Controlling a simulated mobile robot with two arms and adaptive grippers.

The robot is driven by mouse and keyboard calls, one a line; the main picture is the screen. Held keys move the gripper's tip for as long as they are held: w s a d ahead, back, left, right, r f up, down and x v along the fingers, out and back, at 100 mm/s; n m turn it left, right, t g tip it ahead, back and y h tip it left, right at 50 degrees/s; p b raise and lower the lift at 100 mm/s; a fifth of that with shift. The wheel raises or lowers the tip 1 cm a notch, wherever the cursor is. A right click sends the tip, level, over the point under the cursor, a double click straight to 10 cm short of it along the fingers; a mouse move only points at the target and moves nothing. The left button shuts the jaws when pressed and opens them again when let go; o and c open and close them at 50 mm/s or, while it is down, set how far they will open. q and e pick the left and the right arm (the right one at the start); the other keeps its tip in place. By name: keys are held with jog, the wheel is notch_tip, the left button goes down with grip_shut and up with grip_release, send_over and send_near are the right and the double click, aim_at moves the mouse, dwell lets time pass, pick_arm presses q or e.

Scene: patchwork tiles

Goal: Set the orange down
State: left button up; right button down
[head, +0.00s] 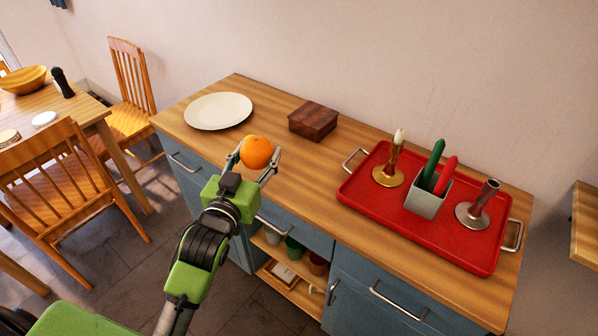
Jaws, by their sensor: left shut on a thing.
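The orange (256,152) is round and bright, near the front edge of the wooden counter (285,160) in the head view. My left gripper (255,156) is shut on the orange, with one finger on each side of it. I cannot tell whether the orange touches the counter or is held above it. A cream plate (218,111) lies flat and empty on the counter, behind and to the left of the orange. My right gripper is not in view.
A dark wooden box (313,121) stands right of the plate. A red tray (376,206) with two candlesticks and a grey holder fills the counter's right side. A dining table (95,112) and chairs stand at left. Bare counter lies between box, orange and tray.

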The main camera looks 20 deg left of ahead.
pick_arm(q)
send_over(299, 172)
jog(key=s+a, duration=0.2)
jog(key=s, duration=0.2)
notch_tip(299, 172, down, 4)
jog(key=w+f, duration=0.1)
jog(key=f, duration=0.1)
jog(key=w+d+f, duration=0.1)
jog(key=shift+w+d+f, duration=0.15)
jog(key=shift+w+f, duration=0.05)
jog(key=shift+f, duration=0.2)
jog(key=shift+w+d+f, duration=0.15)
jog(key=shift+w+f, duration=0.2)
jog(key=shift+f, duration=0.1)
jog(key=f, duration=0.2)
jog(key=w+f, duration=0.1)
jog(key=shift+d+p, duration=0.3)
jog(key=shift+f, duration=0.4)
jog(key=shift+f, duration=0.2)
jog(key=o, duration=1.2)
jog(key=shift+o, duration=0.2)
jog(key=shift+f, duration=0.1)
